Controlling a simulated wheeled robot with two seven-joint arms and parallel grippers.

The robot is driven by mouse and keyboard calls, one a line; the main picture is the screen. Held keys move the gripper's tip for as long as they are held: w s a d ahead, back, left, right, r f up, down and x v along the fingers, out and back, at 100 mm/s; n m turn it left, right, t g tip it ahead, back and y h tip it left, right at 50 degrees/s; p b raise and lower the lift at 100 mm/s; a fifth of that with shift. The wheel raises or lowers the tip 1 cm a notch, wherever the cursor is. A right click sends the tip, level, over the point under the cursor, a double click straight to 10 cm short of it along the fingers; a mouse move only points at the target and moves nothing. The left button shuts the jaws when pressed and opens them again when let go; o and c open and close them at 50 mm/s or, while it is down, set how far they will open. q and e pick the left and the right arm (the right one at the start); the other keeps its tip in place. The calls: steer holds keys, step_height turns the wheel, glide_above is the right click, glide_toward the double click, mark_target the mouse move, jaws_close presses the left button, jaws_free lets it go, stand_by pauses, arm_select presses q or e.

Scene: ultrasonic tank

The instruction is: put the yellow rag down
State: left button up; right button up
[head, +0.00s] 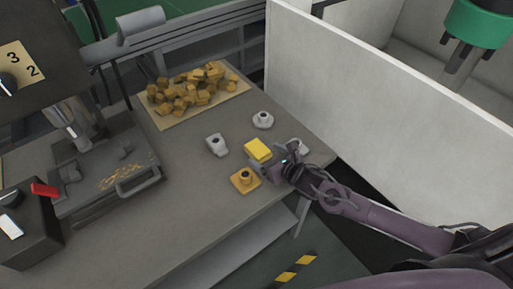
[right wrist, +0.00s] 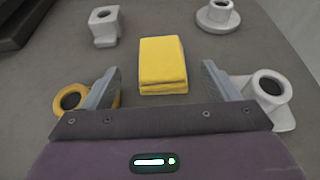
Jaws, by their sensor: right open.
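The yellow rag (head: 258,149) is a folded block lying on the grey table. In the right wrist view the rag (right wrist: 163,65) lies just ahead of the fingertips and midway between them, apart from both. My right gripper (head: 256,165) is open and empty, low over the table at the rag's near side. Its two fingers also show in the right wrist view (right wrist: 160,85), spread wide. My left gripper is not in view.
A yellow fitting (head: 245,180) and a grey fitting (right wrist: 268,92) stand beside my right fingers. Two more grey fittings (head: 216,145) (head: 263,120) stand farther back. A board of brown chunks (head: 235,92) lies behind. A white panel (head: 400,85) borders the right side.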

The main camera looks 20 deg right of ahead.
mark_target(260, 149)
steer(key=shift+w+a, duration=0.1)
steer(key=shift+w, duration=0.2)
steer(key=p+x, duration=0.1)
steer(key=x, duration=0.3)
steer(key=shift+w+f, duration=0.3)
steer(key=shift+w, duration=0.05)
steer(key=c, duration=1.1)
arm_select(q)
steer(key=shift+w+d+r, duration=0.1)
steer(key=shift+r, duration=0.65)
arm_select(e)
steer(key=shift+c, duration=0.2)
